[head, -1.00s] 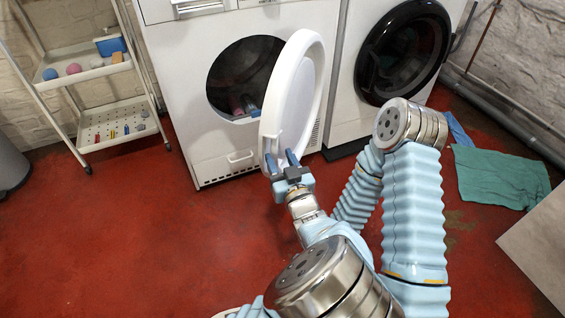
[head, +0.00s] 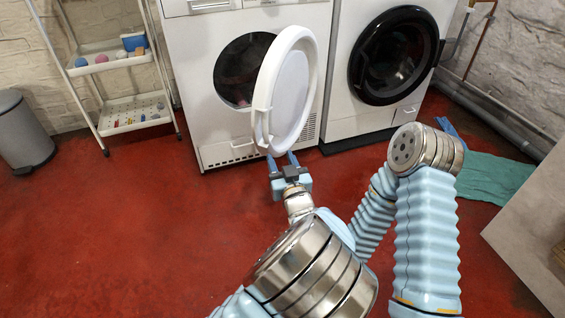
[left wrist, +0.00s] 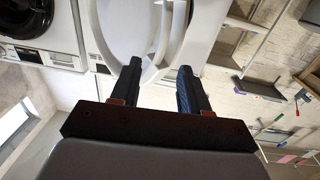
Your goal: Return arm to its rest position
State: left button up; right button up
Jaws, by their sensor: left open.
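My left gripper (head: 281,162) is open and empty in the head view, just below the open white dryer door (head: 290,85). It also shows in the left wrist view (left wrist: 158,78), with its two fingers apart and the door's white rim (left wrist: 150,60) beyond them. I cannot tell whether a fingertip touches the rim. The door hangs open in front of the left white machine (head: 200,60), whose round opening (head: 240,70) is partly hidden behind it. My left arm is stretched forward over the red floor. My right gripper is not in view.
A second white machine (head: 345,110) with a shut black door (head: 395,58) stands at the right. A white shelf cart (head: 110,85) and a grey bin (head: 22,135) are at the left. A green cloth (head: 492,178) lies at the right. Red floor (head: 120,235) is clear at the left.

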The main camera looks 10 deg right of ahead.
pick_arm(q)
jog(key=s+a+f+g+p, duration=0.25)
jog(key=a+f+g, duration=0.25)
jog(key=a+f, duration=0.4)
jog(key=s+a+f+g+p, duration=0.2)
jog(key=a+f+g+p, duration=0.2)
jog(key=a+f, duration=0.4)
jog(key=s+a+g+h+p, duration=0.2)
jog(key=s+g+h, duration=0.1)
jog(key=s, duration=0.7)
jog(key=s+a+f+g+h+p, duration=0.1)
jog(key=s+g, duration=0.4)
jog(key=s, duration=0.5)
jog(key=shift+s+a+f+n+h+p, duration=0.15)
jog(key=shift+a+f+n+h+p, duration=0.3)
jog(key=shift+h+p, duration=0.65)
jog(key=shift+a+r, duration=0.15)
jog(key=shift+r, duration=0.05)
